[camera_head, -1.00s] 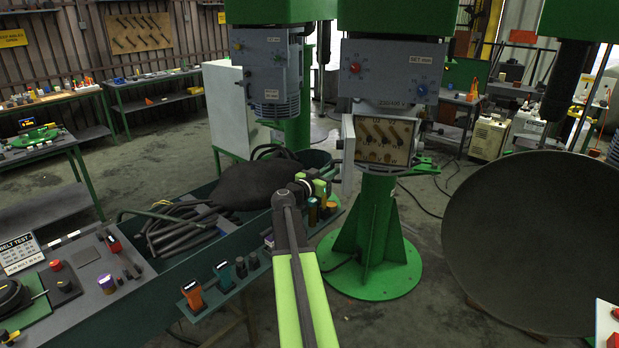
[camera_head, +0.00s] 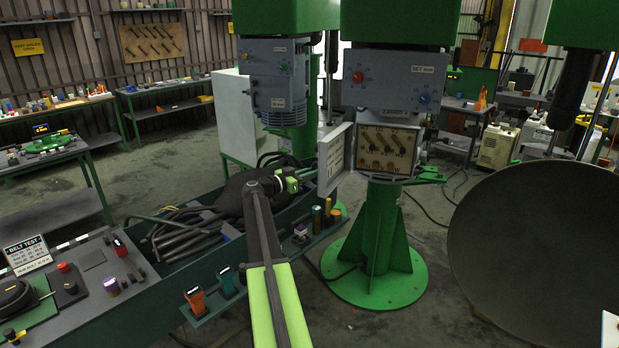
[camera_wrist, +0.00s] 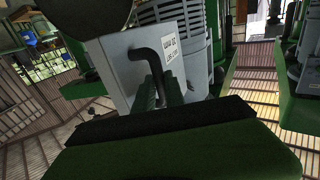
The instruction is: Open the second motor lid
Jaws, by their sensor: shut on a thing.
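The motor box in the middle of the head view (camera_head: 397,75) hangs on a green pedestal and has an open terminal compartment (camera_head: 388,150) with a wooden-looking panel and dark bars inside. Its grey lid (camera_head: 336,158) stands swung out to the left of the compartment. In the wrist view the lid (camera_wrist: 125,70) shows near, with a black bent handle (camera_wrist: 148,58). My gripper (camera_head: 294,180) is at the lid's left side, and its jaws (camera_wrist: 163,92) are shut on the handle. The exact contact is partly hidden in the head view.
Another motor (camera_head: 278,78) hangs to the left behind the lid. A large dark dish (camera_head: 540,250) stands at right. Open floor lies around the green pedestal base (camera_head: 375,275).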

